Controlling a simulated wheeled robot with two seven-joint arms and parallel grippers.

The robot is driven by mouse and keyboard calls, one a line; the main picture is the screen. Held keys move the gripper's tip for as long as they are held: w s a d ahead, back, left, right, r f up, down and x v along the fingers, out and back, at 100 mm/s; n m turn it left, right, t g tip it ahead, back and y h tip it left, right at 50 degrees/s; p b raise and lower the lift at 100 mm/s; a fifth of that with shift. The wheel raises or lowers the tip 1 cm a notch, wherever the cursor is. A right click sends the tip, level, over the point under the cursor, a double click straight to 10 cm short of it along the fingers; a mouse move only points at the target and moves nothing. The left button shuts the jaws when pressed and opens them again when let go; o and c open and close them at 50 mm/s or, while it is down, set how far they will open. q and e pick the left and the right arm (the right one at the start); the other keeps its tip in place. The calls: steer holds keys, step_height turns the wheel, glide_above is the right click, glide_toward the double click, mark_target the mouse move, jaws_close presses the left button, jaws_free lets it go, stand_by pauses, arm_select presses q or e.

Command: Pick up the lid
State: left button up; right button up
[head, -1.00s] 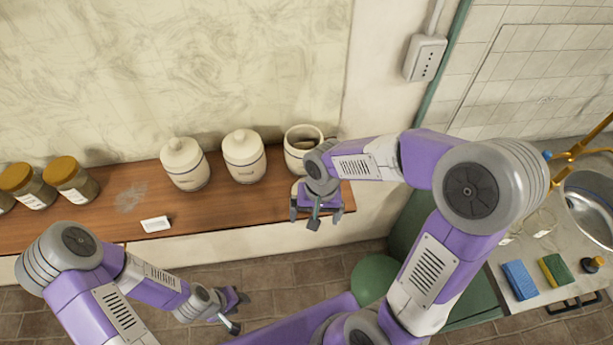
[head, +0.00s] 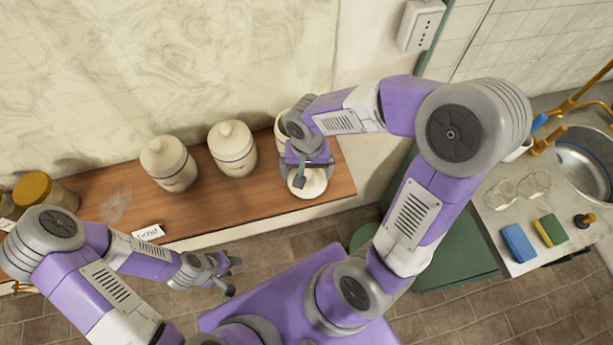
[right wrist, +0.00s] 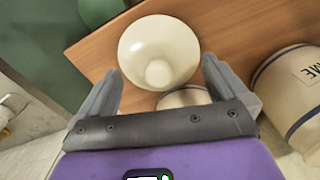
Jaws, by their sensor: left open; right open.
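The cream lid (head: 308,184) lies on the wooden shelf (head: 325,192) near its right end, in front of the open cream jar (head: 283,127), which my right arm partly hides. In the right wrist view the round lid (right wrist: 158,50) with its knob shows between and just beyond the fingers. My right gripper (head: 306,166) is open above the lid; it also shows in the right wrist view (right wrist: 160,88), with nothing between its fingers. My left gripper (head: 232,275) is open and empty, low in front of the shelf, away from the lid.
Two lidded cream jars (head: 168,163) (head: 232,148) stand left of the open jar. A small white label card (head: 148,233) lies at the shelf's front edge. Glass jars with orange lids (head: 40,190) stand far left. A sink counter with sponges (head: 518,243) is at right.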

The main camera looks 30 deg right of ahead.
steer(key=shift+s+f, duration=0.2)
steer(key=shift+f, duration=0.65)
steer(key=shift+w, duration=0.1)
steer(key=c, duration=1)
